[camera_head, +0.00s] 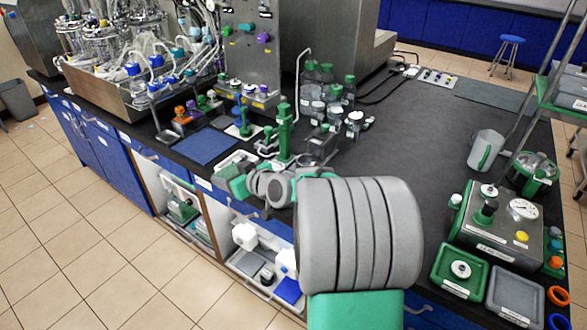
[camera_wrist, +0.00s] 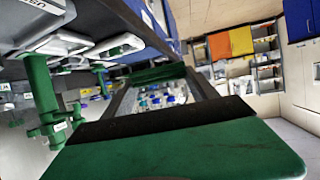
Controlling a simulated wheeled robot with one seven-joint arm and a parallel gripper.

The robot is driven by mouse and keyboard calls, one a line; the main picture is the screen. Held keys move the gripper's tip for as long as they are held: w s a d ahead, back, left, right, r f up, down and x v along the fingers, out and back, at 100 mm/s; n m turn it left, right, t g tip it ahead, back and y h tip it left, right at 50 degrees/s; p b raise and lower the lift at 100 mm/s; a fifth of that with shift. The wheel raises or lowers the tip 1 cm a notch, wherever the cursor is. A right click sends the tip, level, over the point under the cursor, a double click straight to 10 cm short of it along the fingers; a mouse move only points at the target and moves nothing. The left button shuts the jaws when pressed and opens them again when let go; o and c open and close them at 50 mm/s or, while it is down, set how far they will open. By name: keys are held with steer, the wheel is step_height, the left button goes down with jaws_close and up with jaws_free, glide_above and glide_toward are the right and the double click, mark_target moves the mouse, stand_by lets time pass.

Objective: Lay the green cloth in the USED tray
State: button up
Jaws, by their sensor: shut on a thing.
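My gripper (camera_wrist: 148,80) shows in the wrist view as a green body with a dark palm and two dark fingers. It is shut on the green cloth (camera_wrist: 160,72), a dark green strip spanning the fingertips. In the head view my gripper (camera_head: 236,184) is at the counter's front edge, partly hidden by my arm; the cloth cannot be told from its green parts there. A pale tray (camera_head: 236,160) lies on the counter just behind my gripper. I cannot read a USED label on it.
A green stand (camera_head: 284,132) and several green-capped bottles (camera_head: 330,85) stand close behind my gripper. A blue mat (camera_head: 207,146) lies to its left. Open shelves (camera_head: 262,265) are below the counter.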

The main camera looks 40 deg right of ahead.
steer(key=s+d+n+y+b, duration=0.1)
steer(key=s+d, duration=0.2)
steer(key=d, duration=0.5)
steer(key=s+d+n+y, duration=0.1)
steer(key=s+d, duration=0.1)
steer(key=d, duration=0.6)
steer(key=shift+g, duration=0.3)
steer(key=shift+s+a+f+b, duration=0.1)
steer(key=shift+f+b, duration=0.65)
steer(key=shift+f, duration=1.15)
steer(key=shift+s+f+b, duration=0.1)
steer(key=shift+f+b, duration=0.6)
steer(key=shift+f, duration=1.2)
steer(key=shift+f+b, duration=0.55)
